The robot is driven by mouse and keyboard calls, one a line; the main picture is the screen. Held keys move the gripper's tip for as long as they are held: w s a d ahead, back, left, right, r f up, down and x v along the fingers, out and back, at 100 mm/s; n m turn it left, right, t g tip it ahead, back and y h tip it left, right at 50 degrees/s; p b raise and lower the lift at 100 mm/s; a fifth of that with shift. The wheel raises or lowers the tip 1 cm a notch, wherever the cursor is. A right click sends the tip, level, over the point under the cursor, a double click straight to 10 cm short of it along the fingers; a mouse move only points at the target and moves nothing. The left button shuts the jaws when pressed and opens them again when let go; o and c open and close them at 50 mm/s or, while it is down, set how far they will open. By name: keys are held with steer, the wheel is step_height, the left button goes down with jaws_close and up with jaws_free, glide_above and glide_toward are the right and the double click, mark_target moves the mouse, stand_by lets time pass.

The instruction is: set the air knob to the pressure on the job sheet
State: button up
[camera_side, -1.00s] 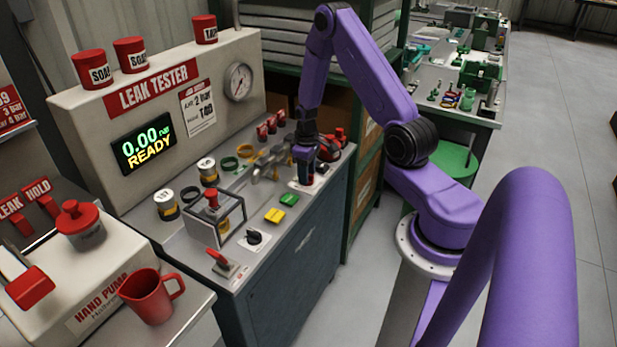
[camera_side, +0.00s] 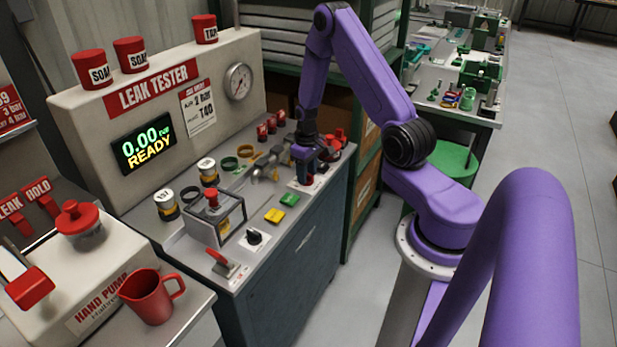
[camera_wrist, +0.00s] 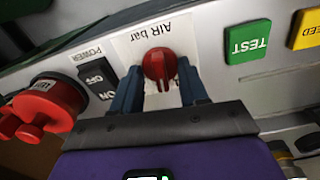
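The air knob (camera_wrist: 158,68) is red and round with a raised grip bar, set on a white plate marked "AIR bar". My gripper (camera_wrist: 158,88) has its two blue fingers on either side of the knob; they look open, with no clear contact. In the side view my gripper (camera_side: 304,172) is low over the far right end of the bench, and hides most of the knob. The job sheet (camera_side: 198,108) is on the tester's front; it has an AIR line in bar, but its figure is too small to read surely. The gauge (camera_side: 238,82) is right of it.
Beside the knob are a black POWER switch (camera_wrist: 98,78), a green TEST button (camera_wrist: 248,42) and a yellow button (camera_wrist: 306,30). A red fitting (camera_wrist: 48,104) stands close left. The display (camera_side: 143,143) reads 0.00 and READY. A clear-sided box (camera_side: 216,220) stands on the bench.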

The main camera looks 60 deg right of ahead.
steer(key=shift+r, duration=3.3)
steer(key=shift+a+r, duration=0.1)
steer(key=shift+a, duration=0.15)
steer(key=s+a+r+n, duration=0.25)
steer(key=a+r, duration=0.25)
steer(key=a, duration=0.5)
steer(key=s+a+r+n, duration=0.2)
steer(key=a+r+n, duration=0.25)
steer(key=a, duration=0.55)
steer(key=s+a+r+n, duration=0.2)
steer(key=s, duration=0.4)
steer(key=s+a+r+n, duration=0.2)
steer(key=s, duration=0.5)
steer(key=s+a+r+n, duration=0.2)
steer(key=s, duration=0.5)
steer(key=shift+s+a+r+n, duration=0.15)
steer(key=shift+a+r+n, duration=0.15)
steer(key=shift+a+n, duration=0.1)
